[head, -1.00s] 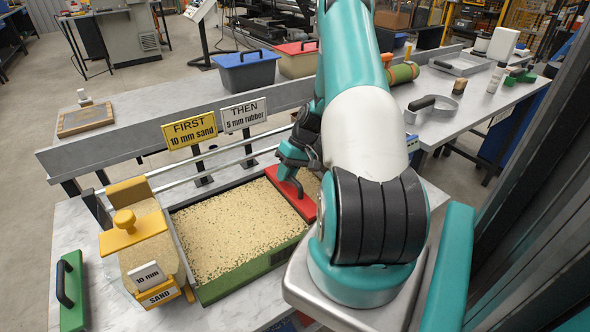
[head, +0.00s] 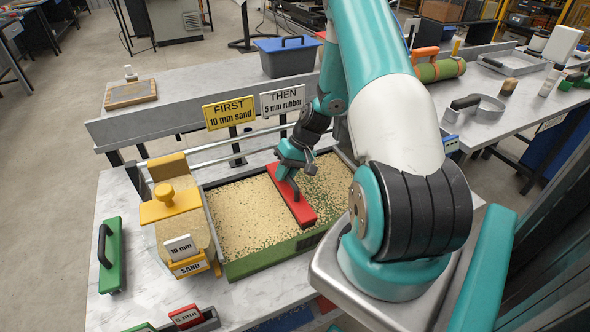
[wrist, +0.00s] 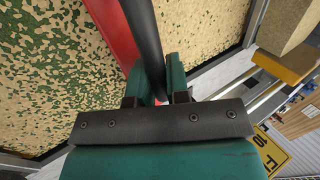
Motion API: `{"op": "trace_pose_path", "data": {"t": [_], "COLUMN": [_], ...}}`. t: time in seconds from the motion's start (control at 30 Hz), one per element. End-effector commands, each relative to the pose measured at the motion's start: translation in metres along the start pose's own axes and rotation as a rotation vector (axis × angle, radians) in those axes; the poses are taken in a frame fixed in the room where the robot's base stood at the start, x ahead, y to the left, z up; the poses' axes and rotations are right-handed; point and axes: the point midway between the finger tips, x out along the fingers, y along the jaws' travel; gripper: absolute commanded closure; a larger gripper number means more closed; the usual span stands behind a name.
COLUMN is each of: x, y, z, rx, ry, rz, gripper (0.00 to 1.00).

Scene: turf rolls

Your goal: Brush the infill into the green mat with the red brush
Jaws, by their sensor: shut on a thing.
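The red brush (head: 289,196) lies across the green mat's tray in the head view, its long body on the sandy surface. My gripper (head: 295,162) is shut on its handle at the brush's far end. In the wrist view the two jaws (wrist: 160,85) close around a dark handle above the red brush body (wrist: 112,32). The green mat (head: 327,184) sits in a green-fronted tray. To the right of the brush, green shows through the tan infill in patches. To the left, the infill (head: 245,214) covers the mat almost fully.
A yellow sand spreader (head: 180,218) stands at the tray's left side. A green block with a black handle (head: 110,255) lies farther left. Signs (head: 229,112) reading first 10 mm sand, then 5 mm rubber stand behind the tray. A blue bin (head: 286,59) is at the back.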

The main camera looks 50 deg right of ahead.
Motion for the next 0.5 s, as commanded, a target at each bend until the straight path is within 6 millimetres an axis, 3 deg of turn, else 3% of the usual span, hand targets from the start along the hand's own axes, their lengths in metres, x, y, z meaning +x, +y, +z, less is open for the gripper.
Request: {"op": "trace_pose_path", "data": {"t": [0.5], "x": [0.028], "y": [-0.049], "z": [0.001], "rx": [-0.001], "ry": [-0.006], "rz": [-0.001], "gripper": [1.00]}}
